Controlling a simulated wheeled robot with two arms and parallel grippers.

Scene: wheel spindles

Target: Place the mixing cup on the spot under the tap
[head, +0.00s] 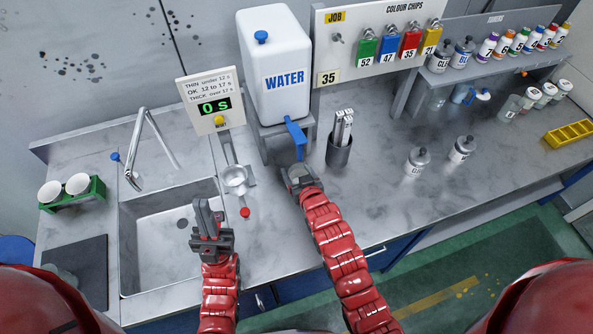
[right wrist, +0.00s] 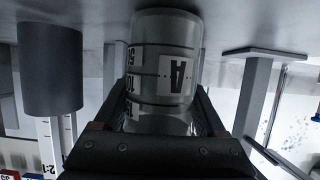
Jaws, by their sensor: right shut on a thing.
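The mixing cup (right wrist: 165,70) is clear, with black level marks and a white label "A". In the right wrist view it is between the fingers of my right gripper (right wrist: 160,118), which is shut on it. In the head view my right gripper (head: 299,180) is just below the blue tap (head: 296,137) of the white water tank (head: 275,80). The cup (head: 299,171) is mostly hidden there, and the spot under the tap is covered. I cannot tell whether the cup touches the counter. My left gripper (head: 208,222) is over the sink's right edge, its finger gap unclear.
A dark holder (head: 339,151) with grey strips stands right of the tap. A small strainer-like cup (head: 236,178) is left of it. The sink (head: 160,250) is at left. The counter front between is clear.

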